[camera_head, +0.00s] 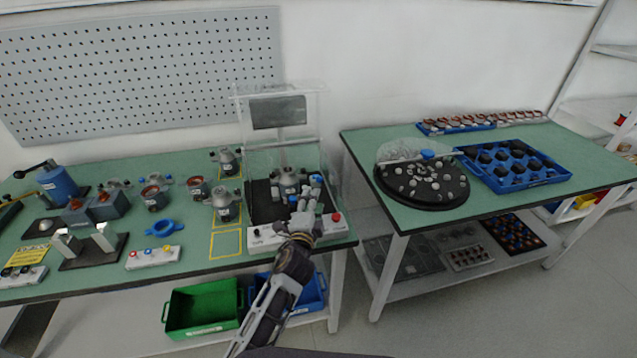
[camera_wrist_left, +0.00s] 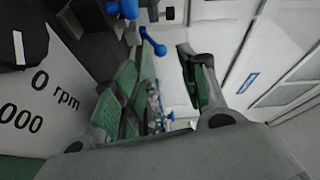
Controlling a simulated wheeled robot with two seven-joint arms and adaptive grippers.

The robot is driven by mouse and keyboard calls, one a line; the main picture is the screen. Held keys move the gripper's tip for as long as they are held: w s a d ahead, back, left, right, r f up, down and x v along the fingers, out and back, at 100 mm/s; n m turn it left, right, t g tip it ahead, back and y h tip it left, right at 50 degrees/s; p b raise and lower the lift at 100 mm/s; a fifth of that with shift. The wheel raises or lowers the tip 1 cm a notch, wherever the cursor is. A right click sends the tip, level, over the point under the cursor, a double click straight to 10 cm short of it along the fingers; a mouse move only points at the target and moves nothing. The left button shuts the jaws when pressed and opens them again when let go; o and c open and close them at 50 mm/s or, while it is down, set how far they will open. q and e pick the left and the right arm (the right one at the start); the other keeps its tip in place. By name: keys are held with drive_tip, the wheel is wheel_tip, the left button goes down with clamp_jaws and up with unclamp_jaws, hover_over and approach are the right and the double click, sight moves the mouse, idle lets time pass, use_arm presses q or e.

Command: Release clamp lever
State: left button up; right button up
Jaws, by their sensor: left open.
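A clamp lever with a blue ball end (camera_wrist_left: 154,44) shows in the left wrist view near the tips of my left gripper (camera_wrist_left: 160,62). The gripper is open, its two green-padded fingers apart, and nothing is gripped. In the head view my left gripper (camera_head: 304,216) is at the front of the test station (camera_head: 262,212), just below blue clamp parts (camera_head: 316,180) beside the grey motor unit (camera_head: 288,178). Whether a finger touches the lever cannot be told. The right gripper is not in view.
A clear guard (camera_head: 240,130) stands around the station, with a red button (camera_head: 336,217) at its front right. More metal units (camera_head: 226,204) stand to the left on the green table. Green (camera_head: 203,306) and blue bins sit below. A second table with a round black plate (camera_head: 422,196) stands right.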

sight(319, 182)
use_arm(q)
drive_tip(key=shift+w+d, duration=0.1)
drive_tip(key=shift+w, duration=1.05)
drive_tip(key=shift+w+d, duration=0.1)
drive_tip(key=shift+w, duration=0.95)
drive_tip(key=shift+w+d+f, duration=0.1)
drive_tip(key=shift+w+d, duration=0.05)
drive_tip(key=shift+w, duration=1.55)
drive_tip(key=shift+w+d, duration=0.1)
drive_tip(key=shift+w, duration=1.05)
drive_tip(key=c, duration=0.9)
clamp_jaws()
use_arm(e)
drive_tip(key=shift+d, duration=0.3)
